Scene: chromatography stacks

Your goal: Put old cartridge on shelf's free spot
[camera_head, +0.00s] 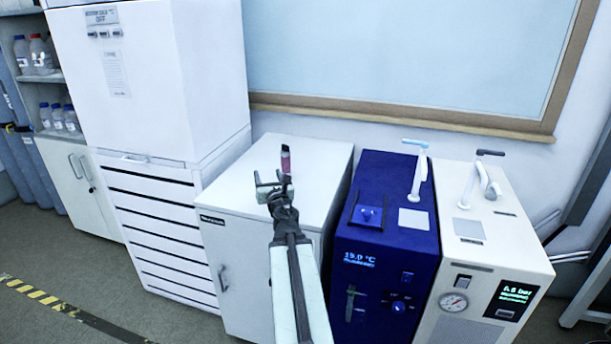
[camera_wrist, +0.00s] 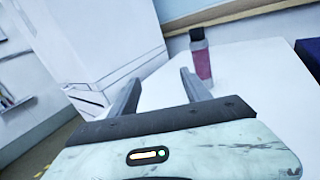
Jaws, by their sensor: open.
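My gripper (camera_head: 268,181) is open and empty above the top of a low white cabinet. In the wrist view its two grey fingers (camera_wrist: 160,82) are spread apart with nothing between them. A small upright bottle (camera_head: 286,159) with a dark cap and dark pink body stands on the cabinet top. In the wrist view the bottle (camera_wrist: 202,62) is just beyond and right of the right finger. I cannot tell any thing here for certain as the old cartridge. An open shelf (camera_head: 48,78) with several capped bottles is at the far left.
The white cabinet top (camera_head: 318,165) is otherwise mostly clear. A blue temperature unit (camera_head: 385,190) and a cream pressure unit (camera_head: 500,262) stand to its right. A tall white drawer cabinet (camera_head: 150,90) stands left. A framed board (camera_head: 400,50) hangs behind.

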